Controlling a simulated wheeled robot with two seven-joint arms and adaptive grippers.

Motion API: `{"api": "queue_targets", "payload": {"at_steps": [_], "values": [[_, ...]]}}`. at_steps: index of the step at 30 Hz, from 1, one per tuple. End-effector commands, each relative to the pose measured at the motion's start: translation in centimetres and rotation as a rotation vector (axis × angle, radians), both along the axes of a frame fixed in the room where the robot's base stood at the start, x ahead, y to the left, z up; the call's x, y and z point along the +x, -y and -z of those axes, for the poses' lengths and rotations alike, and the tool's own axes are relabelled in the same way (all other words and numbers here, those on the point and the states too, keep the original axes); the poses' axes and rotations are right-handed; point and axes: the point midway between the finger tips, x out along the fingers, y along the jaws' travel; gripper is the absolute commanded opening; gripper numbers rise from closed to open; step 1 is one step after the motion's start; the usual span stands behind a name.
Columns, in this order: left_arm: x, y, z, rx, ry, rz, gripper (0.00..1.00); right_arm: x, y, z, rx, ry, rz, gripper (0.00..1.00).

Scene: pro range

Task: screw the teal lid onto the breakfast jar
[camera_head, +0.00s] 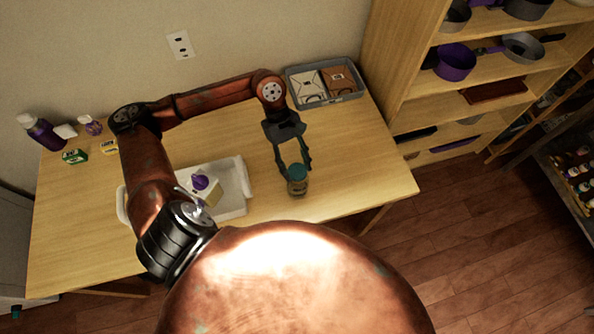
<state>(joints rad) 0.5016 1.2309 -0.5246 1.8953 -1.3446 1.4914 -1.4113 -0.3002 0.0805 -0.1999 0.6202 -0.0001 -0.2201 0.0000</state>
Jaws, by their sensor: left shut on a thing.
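The breakfast jar (297,187) stands upright on the wooden table, right of the white tray. The teal lid (297,171) is at the top of the jar. My left gripper (294,167) comes down from above and is shut on the teal lid, with its fingers around the lid's sides. I cannot tell from here whether the lid is seated on the jar's threads or just resting on it. My right gripper is not in view.
A white tray (236,205) holds a purple-topped item (201,181) under my left arm. A grey bin (349,97) with boxes stands at the back right. Purple bottles and small boxes are at the back left. The table (372,168) is clear right of the jar.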

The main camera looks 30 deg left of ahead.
Motion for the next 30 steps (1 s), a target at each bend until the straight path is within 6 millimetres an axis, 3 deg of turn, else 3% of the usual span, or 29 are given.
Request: {"api": "queue_targets", "payload": {"at_steps": [5, 30], "values": [[0.0, 0.0, 0.0, 0.0, 0.0, 0.0, 0.17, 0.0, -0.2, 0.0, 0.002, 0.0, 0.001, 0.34], [0.1, 0.1, 0.3, -0.001, 0.0, 0.228, 0.17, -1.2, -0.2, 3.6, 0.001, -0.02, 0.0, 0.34]]}}
